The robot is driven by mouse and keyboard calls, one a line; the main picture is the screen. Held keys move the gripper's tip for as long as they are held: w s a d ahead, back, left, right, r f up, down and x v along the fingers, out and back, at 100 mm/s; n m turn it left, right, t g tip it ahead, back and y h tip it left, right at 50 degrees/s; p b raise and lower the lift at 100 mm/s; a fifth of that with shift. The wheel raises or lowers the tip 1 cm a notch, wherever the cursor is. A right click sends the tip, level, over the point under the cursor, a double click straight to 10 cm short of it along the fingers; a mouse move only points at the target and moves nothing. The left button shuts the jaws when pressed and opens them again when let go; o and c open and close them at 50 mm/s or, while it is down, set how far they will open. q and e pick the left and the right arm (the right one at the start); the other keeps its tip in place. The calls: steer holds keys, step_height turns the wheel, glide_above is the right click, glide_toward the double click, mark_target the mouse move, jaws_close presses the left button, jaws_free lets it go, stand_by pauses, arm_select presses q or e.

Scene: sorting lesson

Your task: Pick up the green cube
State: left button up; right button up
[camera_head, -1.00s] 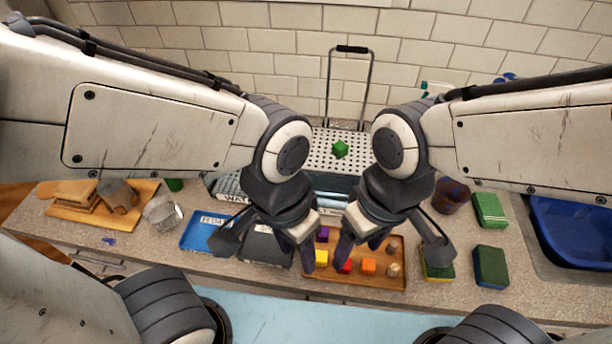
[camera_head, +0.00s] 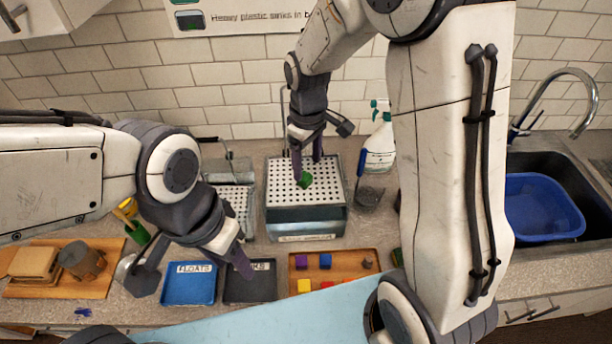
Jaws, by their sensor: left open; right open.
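The green cube (camera_head: 305,180) sits on the perforated top of a metal drainer (camera_head: 335,200) in the middle of the head view. My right gripper (camera_head: 307,167) reaches down over it, with its fingers spread and pointing down at the cube. The fingers partly overlap the cube's upper edge in the picture; I cannot tell whether they touch it. My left gripper (camera_head: 196,272) is open and empty, over the front of the counter at the left, near the two labelled trays.
A blue FLOATS tray (camera_head: 188,297) and a dark tray (camera_head: 250,290) lie at the front. A wooden tray (camera_head: 345,259) holds several coloured blocks. A spray bottle (camera_head: 379,150) stands right of the drainer. A blue basin (camera_head: 540,210) sits in the sink.

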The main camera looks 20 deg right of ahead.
mark_target(306, 177)
step_height(306, 177, down, 4)
steer(key=shift+a+f+p, duration=0.1)
steer(key=shift+f+p, duration=0.05)
steer(key=shift+p, duration=0.85)
steer(key=shift+f, duration=0.3)
jaws_close()
steer(key=shift+r, duration=0.1)
